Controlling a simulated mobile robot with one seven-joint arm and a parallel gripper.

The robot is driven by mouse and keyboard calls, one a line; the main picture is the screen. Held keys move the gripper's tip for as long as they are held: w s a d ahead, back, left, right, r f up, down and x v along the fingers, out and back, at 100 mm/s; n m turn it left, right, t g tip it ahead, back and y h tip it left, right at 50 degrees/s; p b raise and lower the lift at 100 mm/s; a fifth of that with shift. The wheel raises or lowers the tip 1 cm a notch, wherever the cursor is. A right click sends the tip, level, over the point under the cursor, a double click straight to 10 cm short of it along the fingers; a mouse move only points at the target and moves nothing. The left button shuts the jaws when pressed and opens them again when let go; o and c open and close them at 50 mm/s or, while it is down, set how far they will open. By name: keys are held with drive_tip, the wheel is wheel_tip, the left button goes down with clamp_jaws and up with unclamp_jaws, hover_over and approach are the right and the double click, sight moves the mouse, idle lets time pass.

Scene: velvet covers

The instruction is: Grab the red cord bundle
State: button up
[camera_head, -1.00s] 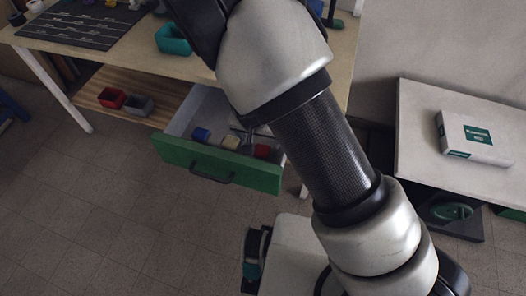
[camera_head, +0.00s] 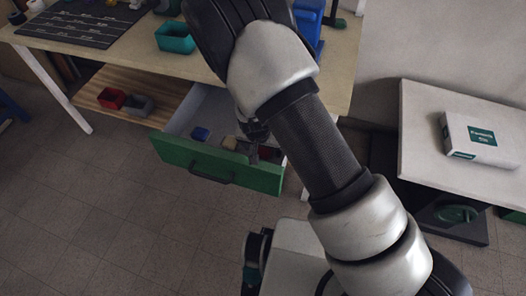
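The open green-fronted drawer (camera_head: 215,163) under the workbench holds several small items. A small red item (camera_head: 268,152), possibly the red cord bundle, lies near the drawer's right end, partly hidden by my gripper. A blue item (camera_head: 200,133) lies at the left and a pale beige one (camera_head: 230,142) in the middle. My gripper (camera_head: 254,148) shows only as a dark shape reaching down into the right part of the drawer, close beside the red item. Its fingers are too small and dark to tell whether they are open or touching anything.
A red bin (camera_head: 112,98) and a grey bin (camera_head: 138,104) stand on the lower shelf. A teal bin (camera_head: 175,38) is on the bench top. A white box (camera_head: 480,138) lies on the pale table at right. The floor in front is clear.

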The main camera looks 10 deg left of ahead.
drive_tip(key=c, duration=1.1)
drive_tip(key=shift+r, duration=0.1)
